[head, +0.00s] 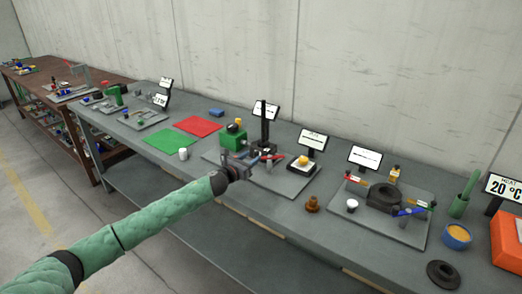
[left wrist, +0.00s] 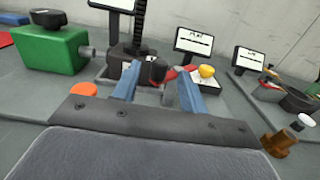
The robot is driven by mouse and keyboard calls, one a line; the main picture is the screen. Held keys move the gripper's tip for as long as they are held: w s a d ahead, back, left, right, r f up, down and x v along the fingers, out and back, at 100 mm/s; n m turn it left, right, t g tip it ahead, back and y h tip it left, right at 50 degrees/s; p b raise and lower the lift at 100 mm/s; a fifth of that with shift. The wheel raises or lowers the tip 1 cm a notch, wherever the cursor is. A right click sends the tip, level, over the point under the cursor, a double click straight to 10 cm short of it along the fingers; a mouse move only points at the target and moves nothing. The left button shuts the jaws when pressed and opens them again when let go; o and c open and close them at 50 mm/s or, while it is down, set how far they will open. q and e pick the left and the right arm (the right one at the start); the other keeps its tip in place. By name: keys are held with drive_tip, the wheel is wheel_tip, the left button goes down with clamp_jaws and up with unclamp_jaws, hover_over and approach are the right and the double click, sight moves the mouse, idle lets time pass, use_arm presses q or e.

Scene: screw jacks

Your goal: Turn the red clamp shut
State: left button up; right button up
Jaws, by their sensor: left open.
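A red part (head: 272,157), which looks like a clamp handle, sits low by a black upright post (head: 264,128) on a grey base plate (head: 292,184). In the left wrist view a red part (left wrist: 170,75) shows beside a black knob (left wrist: 158,70), just beyond and between my fingertips. My left gripper (head: 252,161) is open, with its two blue fingers (left wrist: 158,84) apart around that spot. I cannot tell whether they touch it. The rest of the clamp is partly hidden by the fingers. My right gripper is not in view.
A green box (head: 233,139) stands left of the post. The bench front near the brown knob is clear.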

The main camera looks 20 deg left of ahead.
sight(258, 152)
use_arm(q)
drive_tip(key=p+x, duration=0.1)
drive_tip(key=x, duration=0.4)
drive_tip(key=shift+w+d+p, duration=0.25)
drive_tip(key=shift+w+p, duration=0.15)
drive_tip(key=shift+w, duration=0.15)
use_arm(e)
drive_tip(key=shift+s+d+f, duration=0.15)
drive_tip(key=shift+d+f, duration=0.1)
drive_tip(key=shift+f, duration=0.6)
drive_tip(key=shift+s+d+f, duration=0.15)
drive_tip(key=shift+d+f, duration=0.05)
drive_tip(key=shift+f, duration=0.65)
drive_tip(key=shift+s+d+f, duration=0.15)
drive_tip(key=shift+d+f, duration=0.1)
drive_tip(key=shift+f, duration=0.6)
use_arm(q)
drive_tip(key=shift+f, duration=0.1)
clamp_jaws()
